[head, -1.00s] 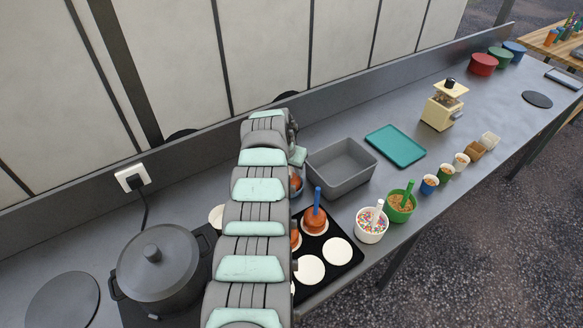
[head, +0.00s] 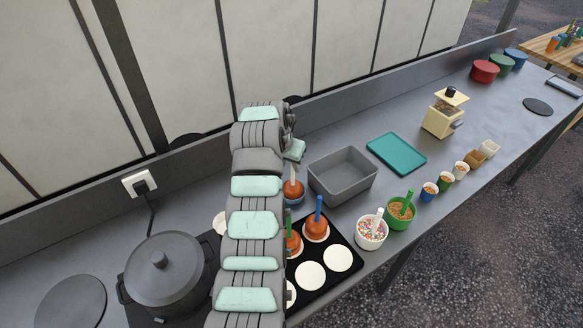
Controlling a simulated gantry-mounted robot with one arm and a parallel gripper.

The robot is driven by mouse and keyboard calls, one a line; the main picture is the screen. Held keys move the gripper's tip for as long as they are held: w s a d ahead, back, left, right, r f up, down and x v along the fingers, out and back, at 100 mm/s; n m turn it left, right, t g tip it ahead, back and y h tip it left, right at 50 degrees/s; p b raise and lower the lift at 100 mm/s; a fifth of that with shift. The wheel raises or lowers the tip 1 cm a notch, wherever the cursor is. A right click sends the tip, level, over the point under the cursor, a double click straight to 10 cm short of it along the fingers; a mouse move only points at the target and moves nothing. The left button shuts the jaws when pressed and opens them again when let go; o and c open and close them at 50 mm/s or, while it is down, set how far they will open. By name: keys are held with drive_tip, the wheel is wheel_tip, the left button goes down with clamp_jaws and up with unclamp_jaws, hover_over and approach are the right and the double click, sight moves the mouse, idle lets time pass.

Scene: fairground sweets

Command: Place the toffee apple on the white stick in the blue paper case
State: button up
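A toffee apple (head: 293,194) with a white stick (head: 293,174) shows just right of my arm, left of the grey bin. A bluish rim shows low around it, like the blue paper case (head: 294,201), but my arm hides its left part and I cannot tell how it sits. A toffee apple with a blue stick (head: 316,230) stands upright on a white round on the black tray (head: 325,284). Another apple (head: 294,243) with a green stick stands beside it, partly behind my arm.
The grey bin (head: 342,175) and teal tray (head: 396,153) are empty. White (head: 371,235) and green (head: 400,212) tubs of toppings stand at the front edge, with small cups beyond. A lidded black pot (head: 166,275) stands left.

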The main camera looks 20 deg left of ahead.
drive_tip(key=v, duration=0.3)
drive_tip(key=shift+r, duration=0.1)
drive_tip(key=shift+r, duration=0.1)
idle(0.3)
